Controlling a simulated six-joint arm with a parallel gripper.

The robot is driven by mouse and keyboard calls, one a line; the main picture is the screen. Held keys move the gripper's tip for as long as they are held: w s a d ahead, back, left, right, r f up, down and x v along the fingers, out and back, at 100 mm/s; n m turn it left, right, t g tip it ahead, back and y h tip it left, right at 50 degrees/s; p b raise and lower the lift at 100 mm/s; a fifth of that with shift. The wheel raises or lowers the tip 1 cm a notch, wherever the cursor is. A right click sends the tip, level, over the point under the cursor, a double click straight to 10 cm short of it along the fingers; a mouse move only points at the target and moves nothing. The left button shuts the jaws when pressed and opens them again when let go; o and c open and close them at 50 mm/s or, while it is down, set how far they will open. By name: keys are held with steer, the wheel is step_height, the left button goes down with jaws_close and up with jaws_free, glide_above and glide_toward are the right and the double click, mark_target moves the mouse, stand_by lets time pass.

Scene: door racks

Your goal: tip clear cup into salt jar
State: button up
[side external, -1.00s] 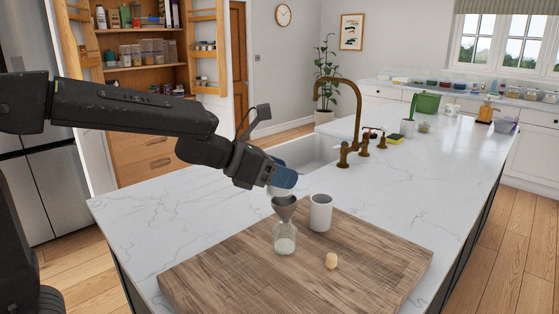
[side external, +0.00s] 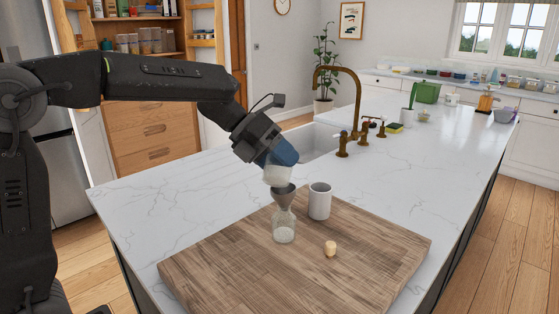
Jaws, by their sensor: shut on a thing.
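A clear glass jar (side external: 284,229) with white salt in its lower part stands upright on the wooden board. A grey funnel (side external: 283,195) sits in its mouth. My gripper (side external: 278,164) is shut on a clear cup (side external: 277,176) with whitish contents, held just above the funnel. The cup looks tilted. Whether salt is running out of it is too small to tell. The fingertips are partly hidden by the cup and the blue part of the gripper.
A white mug (side external: 320,201) stands on the board just right of the funnel. A cork (side external: 330,248) lies on the wooden board (side external: 375,258) in front. A sink (side external: 318,143) with a brass tap (side external: 357,110) is behind. The counter at left is clear.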

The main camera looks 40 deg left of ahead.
steer(key=shift+w+a+f+n+g+h, duration=0.15)
steer(key=shift+f+n+g+h, duration=0.1)
steer(key=shift+n+g+h, duration=0.25)
steer(key=shift+w+f+n+g+h, duration=0.2)
steer(key=shift+n+g, duration=0.2)
steer(key=shift+g, duration=0.3)
steer(key=shift+w+a+f+n+g+h, duration=0.15)
steer(key=shift+w+f+n+g+h, duration=0.1)
steer(key=shift+f+n+g+h, duration=0.4)
steer(key=g, duration=0.1)
steer(key=n+h, duration=0.1)
steer(key=w+n+g+h, duration=0.1)
steer(key=shift+a+f+n+g+h, duration=0.15)
steer(key=shift+a+n+g+h, duration=0.1)
steer(key=shift+a+g, duration=0.1)
steer(key=shift+w+a+f+n+g+h, duration=0.15)
steer(key=shift+n+g+h, duration=0.25)
steer(key=shift+n+h, duration=0.25)
steer(key=shift+w+n+g+h, duration=0.15)
steer(key=shift+n+g+h, duration=0.25)
steer(key=shift+n+h, duration=0.25)
step_height(320, 180, up, 4)
steer(key=shift+r, duration=0.1)
